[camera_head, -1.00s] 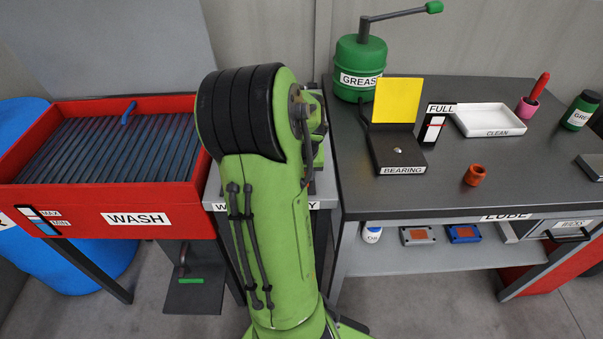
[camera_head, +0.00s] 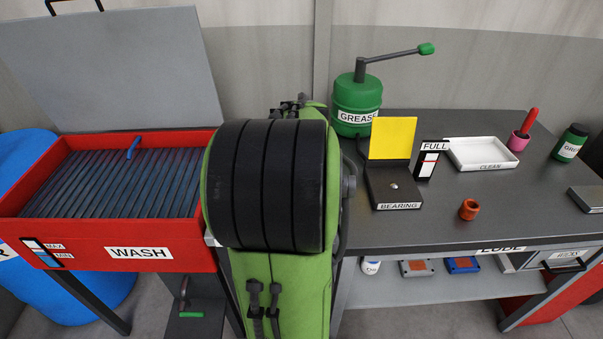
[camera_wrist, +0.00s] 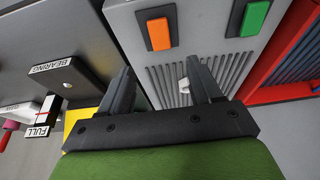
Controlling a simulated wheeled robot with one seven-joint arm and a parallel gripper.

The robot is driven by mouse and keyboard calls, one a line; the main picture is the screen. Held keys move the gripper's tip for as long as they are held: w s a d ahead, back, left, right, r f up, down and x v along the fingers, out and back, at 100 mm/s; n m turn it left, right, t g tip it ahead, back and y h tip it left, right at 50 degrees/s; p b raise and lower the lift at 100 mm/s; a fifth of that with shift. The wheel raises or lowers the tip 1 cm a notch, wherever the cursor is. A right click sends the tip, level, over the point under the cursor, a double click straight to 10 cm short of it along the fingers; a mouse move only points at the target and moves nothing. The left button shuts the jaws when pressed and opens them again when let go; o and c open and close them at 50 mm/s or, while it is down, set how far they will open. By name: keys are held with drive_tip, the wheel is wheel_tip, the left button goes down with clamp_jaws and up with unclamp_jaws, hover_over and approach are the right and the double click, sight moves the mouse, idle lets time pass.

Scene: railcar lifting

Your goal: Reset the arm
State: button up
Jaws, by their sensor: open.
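My gripper (camera_wrist: 162,92) shows in the wrist view, its two dark fingers apart with nothing held between them. Beyond the fingers is a grey ribbed panel (camera_wrist: 165,55) with an orange button (camera_wrist: 158,33) and a green button (camera_wrist: 254,18). A small white piece shows on the panel between the fingers; I cannot tell what it is. In the head view my green and black arm fills the middle and hides my gripper.
The red WASH tank (camera_head: 180,252) stands left with its grey lid (camera_head: 110,70) raised. Right, the dark LUBE table (camera_head: 420,228) bears the green grease pump (camera_head: 357,105), BEARING box (camera_head: 395,187), white CLEAN tray (camera_head: 483,167) and orange cylinder (camera_head: 468,209).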

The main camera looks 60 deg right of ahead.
drive_tip(key=v, duration=0.3)
drive_tip(key=shift+a+r+p, duration=0.1)
drive_tip(key=shift+r+p, duration=0.2)
drive_tip(key=shift+r, duration=0.05)
drive_tip(key=w+a+r+n+t+y+p, duration=0.1)
drive_tip(key=w+a+r+n, duration=0.15)
drive_tip(key=a, duration=0.45)
drive_tip(key=w+a+r+n+t+y, duration=0.1)
drive_tip(key=w+a+n, duration=0.15)
drive_tip(key=a, duration=0.45)
drive_tip(key=w+a+r+n+t+y+p, duration=0.1)
drive_tip(key=w+a+r+n, duration=0.15)
drive_tip(key=a, duration=0.45)
drive_tip(key=s+a+n, duration=0.5)
drive_tip(key=a, duration=0.5)
drive_tip(key=shift+s+a+f+t, duration=0.15)
drive_tip(key=shift+a+f+t, duration=0.1)
drive_tip(key=shift+f+t, duration=0.2)
